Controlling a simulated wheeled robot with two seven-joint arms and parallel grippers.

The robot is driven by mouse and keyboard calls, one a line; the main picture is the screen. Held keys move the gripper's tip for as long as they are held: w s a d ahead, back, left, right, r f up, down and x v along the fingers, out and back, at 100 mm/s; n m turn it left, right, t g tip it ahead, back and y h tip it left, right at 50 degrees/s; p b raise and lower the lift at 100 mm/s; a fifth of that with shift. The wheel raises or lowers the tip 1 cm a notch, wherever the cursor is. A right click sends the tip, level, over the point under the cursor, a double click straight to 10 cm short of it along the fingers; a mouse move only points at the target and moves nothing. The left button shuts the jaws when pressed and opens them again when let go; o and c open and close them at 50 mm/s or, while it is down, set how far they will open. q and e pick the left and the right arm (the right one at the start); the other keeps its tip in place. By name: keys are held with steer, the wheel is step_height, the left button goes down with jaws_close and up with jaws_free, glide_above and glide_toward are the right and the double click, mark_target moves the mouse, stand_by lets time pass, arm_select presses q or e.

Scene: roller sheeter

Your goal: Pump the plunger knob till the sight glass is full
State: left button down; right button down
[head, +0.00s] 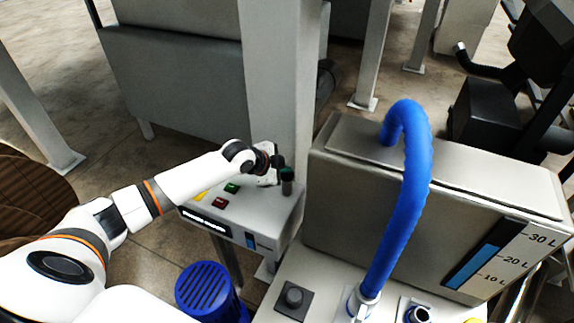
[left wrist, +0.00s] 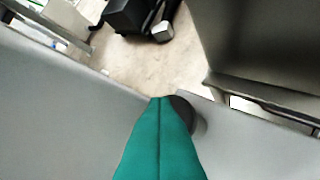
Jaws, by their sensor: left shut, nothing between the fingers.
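My left gripper (head: 286,170) is shut and empty, over the right part of the grey control box. Its green fingers also show pressed together in the left wrist view (left wrist: 160,135). A dark round knob (left wrist: 182,112), which looks like the plunger knob, shows just behind the fingertips there. In the head view a short dark post (head: 287,187) stands on the box directly under the fingers; I cannot tell whether they touch it. A small blue window (head: 251,241), likely the sight glass, is on the box front; its level is too small to read. My right gripper is not in view.
The box top has green (head: 232,188), red (head: 219,203) and yellow buttons beside my wrist. A grey post (head: 272,80) rises behind. A steel tank (head: 400,215) with a litre gauge (head: 474,266) stands right, with a blue hose (head: 408,190) arching over it.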

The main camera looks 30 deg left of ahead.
mark_target(284, 175)
arm_select(q)
steer(key=shift+s, duration=0.1)
steer(key=shift+r+p, duration=2.1)
steer(key=shift+r, duration=0.15)
steer(key=shift+r, duration=0.1)
step_height(284, 175, up, 5)
steer(key=p, duration=0.4)
steer(key=shift+a, duration=0.1)
